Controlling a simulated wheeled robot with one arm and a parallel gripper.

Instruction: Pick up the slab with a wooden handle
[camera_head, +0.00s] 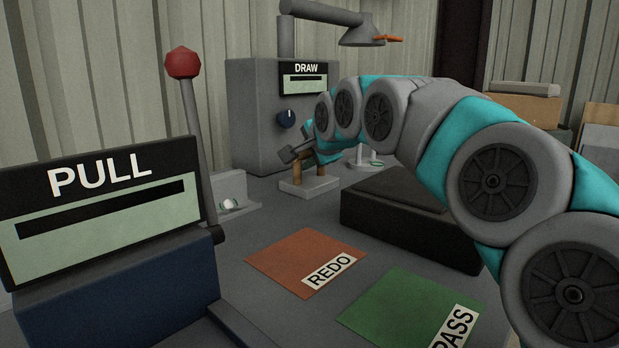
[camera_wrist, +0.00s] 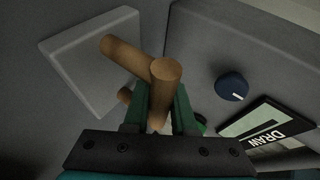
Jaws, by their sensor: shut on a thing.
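The slab (camera_head: 312,188) is a flat, light grey square plate with a wooden handle (camera_head: 306,170), on the far part of the table in front of the DRAW machine. In the wrist view the slab (camera_wrist: 85,70) is at the upper left. Its brown handle (camera_wrist: 164,72) is made of round wooden bars and rises toward the camera. My gripper (camera_wrist: 160,112) has its two green fingers on either side of the handle and is shut on it. In the head view my gripper (camera_head: 318,152) is partly hidden by my arm. I cannot tell whether the slab touches the table.
The grey DRAW machine (camera_head: 262,125) with a blue knob (camera_head: 287,119) stands close behind. A dark block (camera_head: 395,225) is to the right. The PULL box (camera_head: 105,200) and red-knobbed lever (camera_head: 183,64) are at left. An orange REDO mat (camera_head: 293,257) and green PASS mat (camera_head: 400,308) lie in front.

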